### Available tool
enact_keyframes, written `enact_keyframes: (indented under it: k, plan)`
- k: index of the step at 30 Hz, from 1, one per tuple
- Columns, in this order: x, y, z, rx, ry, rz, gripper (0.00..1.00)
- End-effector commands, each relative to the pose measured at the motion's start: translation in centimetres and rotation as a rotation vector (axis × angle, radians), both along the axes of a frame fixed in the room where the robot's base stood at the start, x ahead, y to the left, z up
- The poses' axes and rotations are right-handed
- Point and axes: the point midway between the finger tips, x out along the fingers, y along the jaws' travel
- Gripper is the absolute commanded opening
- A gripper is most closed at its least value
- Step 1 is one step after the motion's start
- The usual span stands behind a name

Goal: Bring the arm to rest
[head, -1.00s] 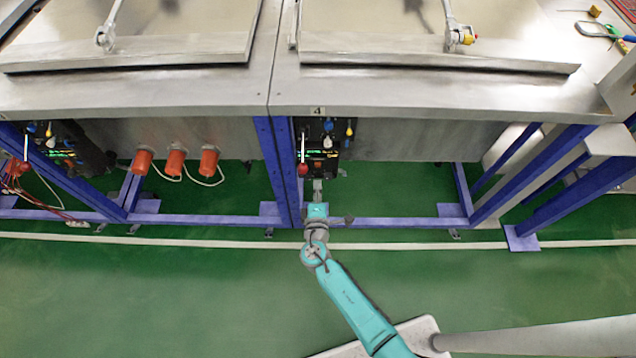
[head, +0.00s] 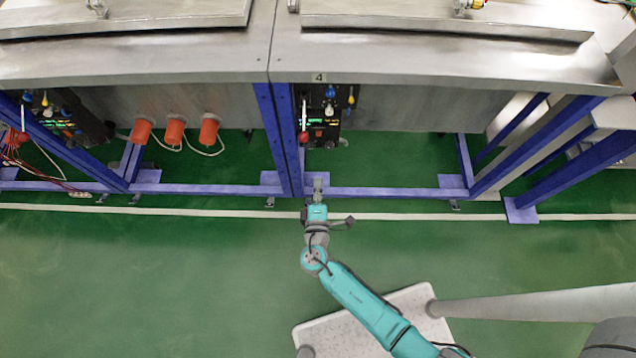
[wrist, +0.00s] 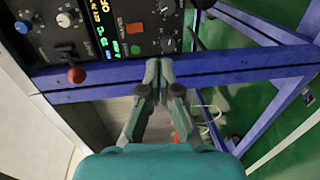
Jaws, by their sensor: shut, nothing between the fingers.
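My gripper (head: 318,184) is in front of the blue frame of the right steel bench, below the control panel marked 4. It is shut and empty. In the wrist view my gripper (wrist: 159,66) shows its two fingers together, with the panel beyond at upper left. The control panel (head: 321,118) has a blue knob, a yellow-tipped lever, a red-tipped lever and lit green digits. In the wrist view the panel (wrist: 122,30) shows its knobs, an orange switch and a red-ended lever (wrist: 76,74). My arm reaches from the lower right over the green floor.
A blue frame rail (head: 390,193) runs low in front of the benches. A second panel (head: 55,120) is at the left. Several orange plugs (head: 175,131) hang under the left bench. Two flat lids (head: 440,22) lie on top. The green floor (head: 150,270) at left is open.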

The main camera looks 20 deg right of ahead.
Motion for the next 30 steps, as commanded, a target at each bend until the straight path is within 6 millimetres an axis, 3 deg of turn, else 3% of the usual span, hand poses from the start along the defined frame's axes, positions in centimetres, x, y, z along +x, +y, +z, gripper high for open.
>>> enact_keyframes:
  k: [10, 14, 17, 23, 30]
  plan:
    - [-0.1, -0.1, -0.1, 0.002, 0.003, 0.000, 0.00]
    - [-1.5, -1.2, -0.9, 0.037, 0.036, -0.003, 0.00]
    - [-4.1, -2.9, -2.2, 0.112, 0.095, -0.004, 0.00]
    - [-11.5, -5.7, -4.0, 0.339, 0.219, -0.003, 0.00]
    - [-19.9, -6.6, -2.2, 0.642, 0.284, 0.004, 0.00]
